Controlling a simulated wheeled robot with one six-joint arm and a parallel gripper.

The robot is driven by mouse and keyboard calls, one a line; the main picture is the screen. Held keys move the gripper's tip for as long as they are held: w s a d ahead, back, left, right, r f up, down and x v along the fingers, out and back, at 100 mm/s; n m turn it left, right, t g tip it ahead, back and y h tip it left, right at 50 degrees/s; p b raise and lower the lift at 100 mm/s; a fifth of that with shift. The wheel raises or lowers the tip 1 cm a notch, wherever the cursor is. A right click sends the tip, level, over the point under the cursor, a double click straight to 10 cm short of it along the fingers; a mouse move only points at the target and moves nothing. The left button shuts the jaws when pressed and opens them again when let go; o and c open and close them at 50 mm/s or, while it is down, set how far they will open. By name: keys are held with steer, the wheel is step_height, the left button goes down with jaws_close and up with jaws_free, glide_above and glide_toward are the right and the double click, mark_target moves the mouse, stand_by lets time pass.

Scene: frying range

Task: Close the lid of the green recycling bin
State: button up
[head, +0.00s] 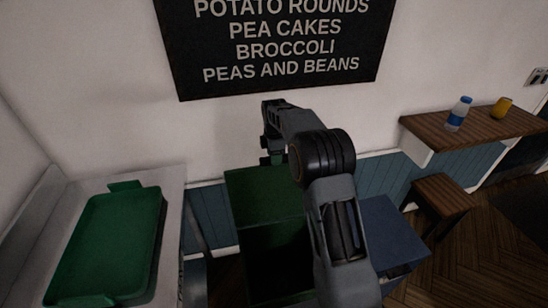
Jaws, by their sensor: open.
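The green recycling bin (276,262) stands low in the middle of the head view, with its dark inside showing. Its green lid (258,196) is open, raised at the back of the bin on the wall side. My gripper (270,160) is open and points down near the lid's upper edge. I cannot tell whether it touches the lid. My own arm hides the right part of the bin and lid.
A blue bin (398,236) stands to the right, partly behind my arm. At left, a green tray (110,240) lies on a light counter (172,207). A wooden shelf (478,128) with a bottle (459,114) and yellow cup (502,108) and a stool (443,193) are at right.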

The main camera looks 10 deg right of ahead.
steer(key=shift+f, duration=0.55)
steer(key=shift+c, duration=0.2)
jaws_close()
